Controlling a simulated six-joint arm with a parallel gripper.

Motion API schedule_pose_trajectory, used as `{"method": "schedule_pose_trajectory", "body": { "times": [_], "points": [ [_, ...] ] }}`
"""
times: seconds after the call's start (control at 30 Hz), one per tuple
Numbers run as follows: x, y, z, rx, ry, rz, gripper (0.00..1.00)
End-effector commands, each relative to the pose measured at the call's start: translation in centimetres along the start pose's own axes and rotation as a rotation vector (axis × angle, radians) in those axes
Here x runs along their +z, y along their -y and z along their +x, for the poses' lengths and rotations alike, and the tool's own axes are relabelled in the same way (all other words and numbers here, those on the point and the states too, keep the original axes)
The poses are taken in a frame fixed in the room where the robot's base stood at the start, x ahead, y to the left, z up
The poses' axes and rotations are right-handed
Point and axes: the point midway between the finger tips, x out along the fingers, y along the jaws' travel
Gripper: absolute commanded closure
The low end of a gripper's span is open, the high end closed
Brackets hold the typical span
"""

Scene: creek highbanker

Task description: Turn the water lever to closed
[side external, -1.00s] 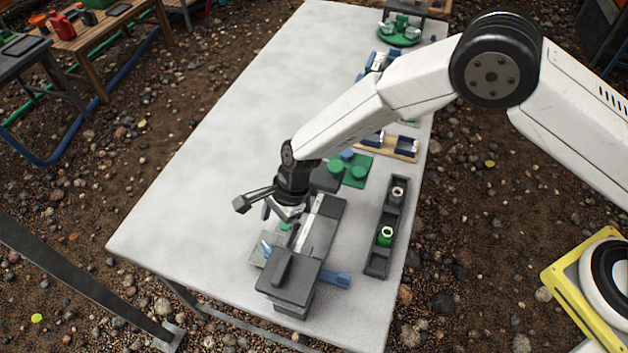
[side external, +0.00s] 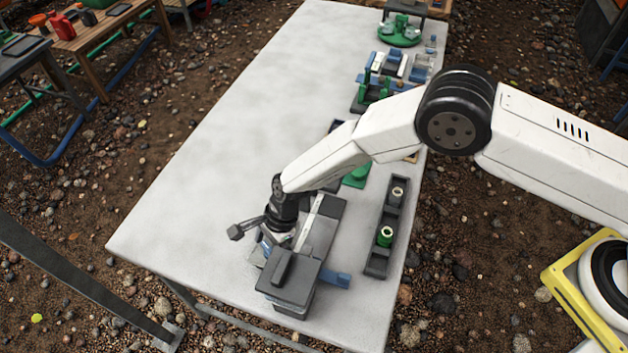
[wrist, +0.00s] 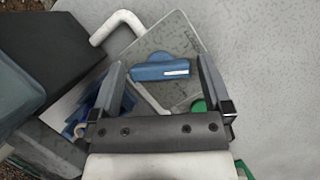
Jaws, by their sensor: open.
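The water lever (wrist: 160,71) appears to be the short blue handle with a white stripe in the wrist view. It lies roughly crosswise on a grey plate (wrist: 180,35). My gripper (wrist: 158,64) is open, with one finger to the left of the lever and one to the right. I cannot tell whether either finger touches it. In the side view my gripper (side external: 277,240) is low over the left side of the grey machine (side external: 290,280), and it largely hides the lever there.
A bent white pipe (wrist: 118,24) rises beside the plate. A green round part (wrist: 198,105) sits near my right finger. A dark tray (side external: 376,262) with a green-based cup stands right of the machine. The table's left side (side external: 210,160) is clear.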

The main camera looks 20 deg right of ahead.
Motion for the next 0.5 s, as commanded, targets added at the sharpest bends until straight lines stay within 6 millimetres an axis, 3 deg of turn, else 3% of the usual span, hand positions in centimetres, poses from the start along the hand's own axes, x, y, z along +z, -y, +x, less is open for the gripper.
{"method": "schedule_pose_trajectory", "body": {
  "times": [0.17,0.4,0.43,0.5],
  "points": [
    [0.01,0.01,-0.01,0.0,0.0,0.0,0.0],
    [0.01,0.01,-0.03,0.0,0.0,0.0,0.73],
    [0.01,0.02,-0.03,0.0,0.0,0.0,0.8],
    [0.01,0.02,-0.03,0.0,0.0,-0.001,0.8]
  ]
}}
